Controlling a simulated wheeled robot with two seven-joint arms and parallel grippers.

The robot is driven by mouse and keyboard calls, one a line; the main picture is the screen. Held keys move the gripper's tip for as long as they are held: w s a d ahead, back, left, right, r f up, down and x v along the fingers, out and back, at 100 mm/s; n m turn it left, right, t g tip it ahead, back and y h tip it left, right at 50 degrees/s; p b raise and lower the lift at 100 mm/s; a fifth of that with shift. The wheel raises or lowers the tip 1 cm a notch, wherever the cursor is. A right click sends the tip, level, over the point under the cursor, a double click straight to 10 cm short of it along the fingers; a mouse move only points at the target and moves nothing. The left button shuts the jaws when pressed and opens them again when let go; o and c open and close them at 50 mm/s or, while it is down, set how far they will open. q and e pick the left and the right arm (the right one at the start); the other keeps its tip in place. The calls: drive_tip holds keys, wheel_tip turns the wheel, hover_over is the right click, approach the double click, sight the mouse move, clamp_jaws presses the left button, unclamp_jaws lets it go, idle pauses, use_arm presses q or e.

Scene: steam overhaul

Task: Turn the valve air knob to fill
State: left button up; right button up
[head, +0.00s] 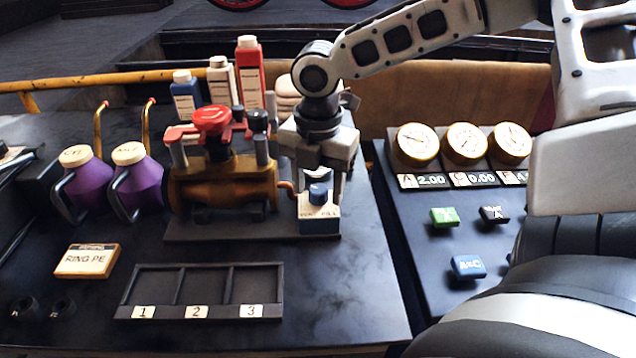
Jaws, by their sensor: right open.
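The valve air knob (318,193) is a small blue knob on top of a white and blue box (319,218), whose lettering includes "FILL" on the right side. The box stands at the right end of the brass valve body (222,187) with its red top. My right gripper (325,190) reaches down from above with its fingers apart, around or just behind the knob. I cannot tell whether the fingers touch it. The knob's exact pointing direction is too small to read. My left gripper is not in view.
A three-slot tray (198,312) lies in front of the valve. Purple oil cans (137,180) and a "RING PE" box (87,261) are at the left. Bottles (250,75) stand behind. A gauge panel (440,265) with buttons is at the right. The bench's front right is clear.

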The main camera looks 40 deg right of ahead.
drive_tip(key=c, duration=1)
drive_tip(key=shift+o, duration=0.2)
drive_tip(key=shift+m, duration=0.4)
drive_tip(key=m+p, duration=0.2)
drive_tip(key=m, duration=0.7)
drive_tip(key=shift+p, duration=0.35)
drive_tip(key=m, duration=0.7)
drive_tip(key=shift+w+m, duration=0.1)
drive_tip(key=shift+m, duration=0.2)
drive_tip(key=m, duration=0.6)
drive_tip(key=shift+d+b, duration=0.1)
drive_tip(key=shift+b, duration=0.3)
drive_tip(key=shift+m, duration=0.4)
